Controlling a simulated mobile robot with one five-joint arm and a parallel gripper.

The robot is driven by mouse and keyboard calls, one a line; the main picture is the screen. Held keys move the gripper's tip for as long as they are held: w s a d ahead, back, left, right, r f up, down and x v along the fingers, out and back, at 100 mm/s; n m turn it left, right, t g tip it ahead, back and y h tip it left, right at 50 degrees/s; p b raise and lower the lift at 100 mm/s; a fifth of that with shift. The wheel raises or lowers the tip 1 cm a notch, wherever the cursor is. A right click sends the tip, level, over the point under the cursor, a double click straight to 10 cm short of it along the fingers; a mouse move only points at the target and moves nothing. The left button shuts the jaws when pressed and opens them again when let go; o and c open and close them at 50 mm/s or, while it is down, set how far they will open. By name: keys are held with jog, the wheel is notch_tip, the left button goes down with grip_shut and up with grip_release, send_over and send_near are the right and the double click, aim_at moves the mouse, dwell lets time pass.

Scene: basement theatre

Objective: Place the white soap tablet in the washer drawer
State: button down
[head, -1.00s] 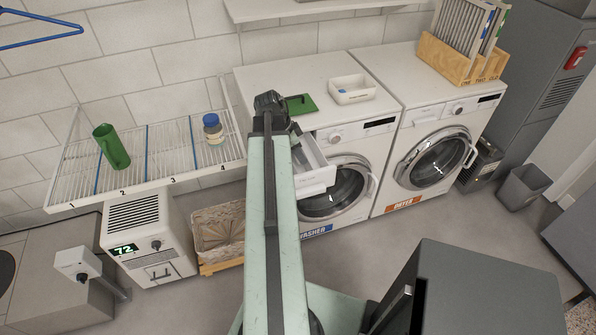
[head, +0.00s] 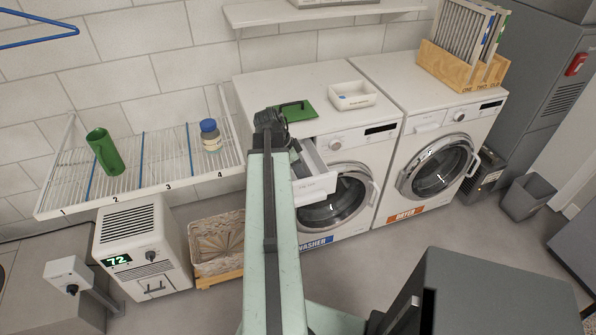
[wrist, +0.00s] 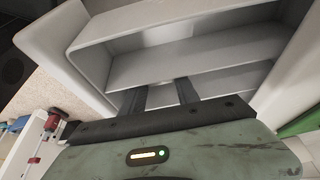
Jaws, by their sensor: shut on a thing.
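The washer's white drawer (head: 318,186) is pulled out at the washer's upper left in the head view. In the wrist view the drawer (wrist: 150,42) fills the upper picture, with its inner walls and compartments in front of me. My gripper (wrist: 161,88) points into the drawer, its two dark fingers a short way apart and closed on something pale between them. The white soap tablet is hard to tell from the pale drawer there. In the head view my arm mostly hides the gripper and the drawer's left side.
The washer (head: 352,147) has a green lid (head: 300,112) and a white tray (head: 352,95) on top. The dryer (head: 436,150) stands to its right. A wire shelf (head: 165,176) holds a green cup (head: 104,152) and a blue-capped jar (head: 210,134). A basket (head: 218,240) stands below.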

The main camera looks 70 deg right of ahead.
jog(key=c, duration=0.9)
grip_release()
jog(key=shift+r+p, duration=0.5)
jog(key=shift+p, duration=0.1)
jog(key=p+v, duration=1.1)
jog(key=v, duration=0.1)
jog(key=shift+d+r, duration=0.1)
